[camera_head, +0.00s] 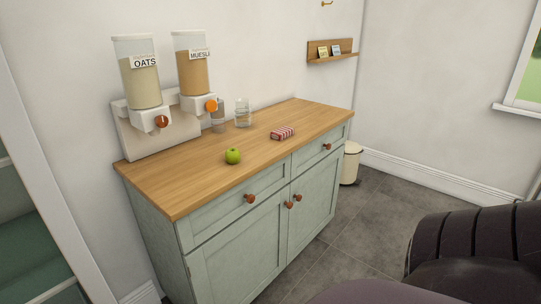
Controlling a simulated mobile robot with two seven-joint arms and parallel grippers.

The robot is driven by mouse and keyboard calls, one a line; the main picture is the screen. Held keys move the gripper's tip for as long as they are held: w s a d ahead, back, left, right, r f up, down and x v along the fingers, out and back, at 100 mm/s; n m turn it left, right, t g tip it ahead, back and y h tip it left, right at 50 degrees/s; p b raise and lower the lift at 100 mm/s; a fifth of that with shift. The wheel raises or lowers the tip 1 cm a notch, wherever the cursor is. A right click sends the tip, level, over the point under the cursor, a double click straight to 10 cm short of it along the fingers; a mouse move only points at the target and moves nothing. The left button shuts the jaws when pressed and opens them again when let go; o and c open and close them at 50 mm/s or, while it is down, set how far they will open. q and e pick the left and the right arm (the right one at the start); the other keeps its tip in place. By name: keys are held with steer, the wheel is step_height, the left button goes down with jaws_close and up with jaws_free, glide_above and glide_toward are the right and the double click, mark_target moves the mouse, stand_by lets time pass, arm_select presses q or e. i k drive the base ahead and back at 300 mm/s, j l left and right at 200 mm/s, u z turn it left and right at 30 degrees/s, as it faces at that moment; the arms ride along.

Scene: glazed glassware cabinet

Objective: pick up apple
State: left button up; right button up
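A green apple (233,156) sits upright on the wooden top of a pale green cabinet (240,250), near its front edge and left of the middle. Nothing covers the apple from this side. Neither of my grippers shows in the head view.
Behind the apple are oats (144,84) and muesli (193,73) dispensers, and a glass jar (242,114). A red striped item (283,133) lies to its right. A cream bin (351,164) stands beyond the cabinet. A dark ribbed seat-like object (470,245) fills the lower right.

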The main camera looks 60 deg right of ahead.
mark_target(232, 156)
steer(key=z, duration=1.45)
steer(key=u, duration=1.9)
steer(key=z, duration=1.9)
steer(key=i+l, duration=0.4)
steer(key=l, duration=0.15)
